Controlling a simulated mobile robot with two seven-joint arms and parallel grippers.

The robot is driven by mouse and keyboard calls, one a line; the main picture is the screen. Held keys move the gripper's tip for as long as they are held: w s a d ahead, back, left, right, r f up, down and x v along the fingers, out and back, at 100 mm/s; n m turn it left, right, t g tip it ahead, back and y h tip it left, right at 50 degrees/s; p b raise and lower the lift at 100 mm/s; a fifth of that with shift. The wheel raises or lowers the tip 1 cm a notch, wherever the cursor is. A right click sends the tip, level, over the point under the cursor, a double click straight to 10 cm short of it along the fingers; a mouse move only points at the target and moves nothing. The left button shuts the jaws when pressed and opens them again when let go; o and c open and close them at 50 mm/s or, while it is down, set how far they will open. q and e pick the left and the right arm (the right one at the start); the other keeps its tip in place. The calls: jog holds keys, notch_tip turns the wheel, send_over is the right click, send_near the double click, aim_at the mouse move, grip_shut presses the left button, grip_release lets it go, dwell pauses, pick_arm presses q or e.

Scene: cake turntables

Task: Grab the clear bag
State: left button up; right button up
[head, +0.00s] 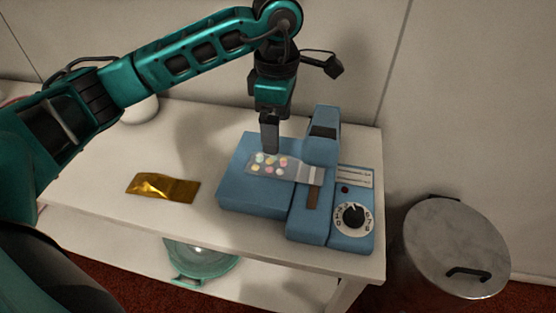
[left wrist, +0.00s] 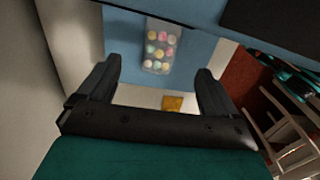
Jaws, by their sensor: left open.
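The clear bag (head: 285,167) with several pastel round sweets in it lies flat on top of a blue sealing machine (head: 250,197). Its right end reaches to the machine's raised blue arm. In the left wrist view the bag (left wrist: 160,47) shows beyond the fingertips, roughly between them. My left gripper (head: 269,135) points down just above and behind the bag, apart from it as far as I can tell. In the left wrist view my left gripper (left wrist: 157,78) has its fingers wide apart with nothing between them. My right gripper is not in view.
A gold packet (head: 162,187) lies on the white table (head: 90,180) left of the machine. A dial (head: 353,219) is on the machine's right front. A teal-rimmed glass bowl (head: 203,262) sits on the lower shelf. A lidded metal bin (head: 455,247) stands at the right.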

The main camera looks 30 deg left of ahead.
aim_at(276, 158)
pick_arm(q)
notch_tip(276, 158, down, 9)
jog(key=shift+s+a+r, duration=0.1)
dwell(0.4)
jog(key=shift+c, duration=0.4)
jog(key=c, duration=1.1)
